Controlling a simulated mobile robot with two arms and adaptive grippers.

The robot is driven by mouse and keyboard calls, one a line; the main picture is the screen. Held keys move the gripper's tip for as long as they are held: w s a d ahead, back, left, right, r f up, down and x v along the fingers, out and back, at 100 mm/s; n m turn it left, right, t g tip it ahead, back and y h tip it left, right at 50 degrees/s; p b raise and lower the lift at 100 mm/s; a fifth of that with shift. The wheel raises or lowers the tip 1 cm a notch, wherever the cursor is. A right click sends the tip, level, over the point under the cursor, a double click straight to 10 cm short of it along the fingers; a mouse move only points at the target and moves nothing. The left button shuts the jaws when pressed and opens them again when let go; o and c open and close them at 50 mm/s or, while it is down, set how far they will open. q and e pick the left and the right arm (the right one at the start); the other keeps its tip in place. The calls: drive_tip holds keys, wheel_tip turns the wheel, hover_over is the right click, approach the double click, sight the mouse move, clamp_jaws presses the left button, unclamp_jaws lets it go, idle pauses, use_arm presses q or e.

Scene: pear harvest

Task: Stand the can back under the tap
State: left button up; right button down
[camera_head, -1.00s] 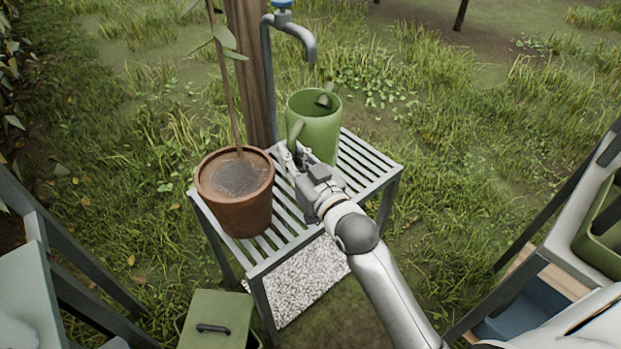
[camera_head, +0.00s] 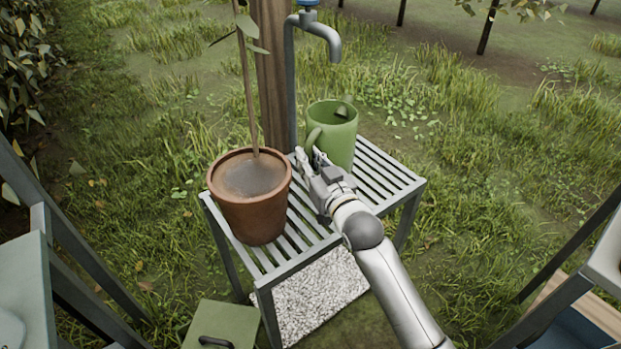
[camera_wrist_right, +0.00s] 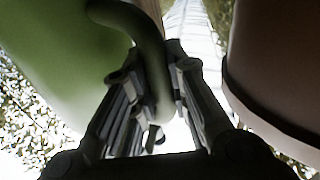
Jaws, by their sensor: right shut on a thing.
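My right gripper (camera_head: 308,158) is shut on the can's handle, which faces the pot side. In the right wrist view the handle (camera_wrist_right: 150,55) passes between the fingers (camera_wrist_right: 160,110), with the can's green body (camera_wrist_right: 50,60) at the left. The can's underside is partly hidden by my gripper. My left gripper is not in view.
A terracotta pot (camera_head: 250,215) with a thin-stemmed plant stands on the stand's left side, close to my right gripper. A wooden post (camera_head: 272,75) rises behind. A green lidded box (camera_head: 222,325) sits in front at ground level, beside white gravel (camera_head: 315,295).

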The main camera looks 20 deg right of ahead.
drive_tip(key=shift+f, duration=0.75)
use_arm(q)
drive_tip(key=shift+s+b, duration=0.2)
drive_tip(key=shift+b, duration=0.35)
use_arm(e)
drive_tip(key=shift+f, duration=1.4)
drive_tip(key=shift+f, duration=0.15)
drive_tip(key=c, duration=1.4)
unclamp_jaws()
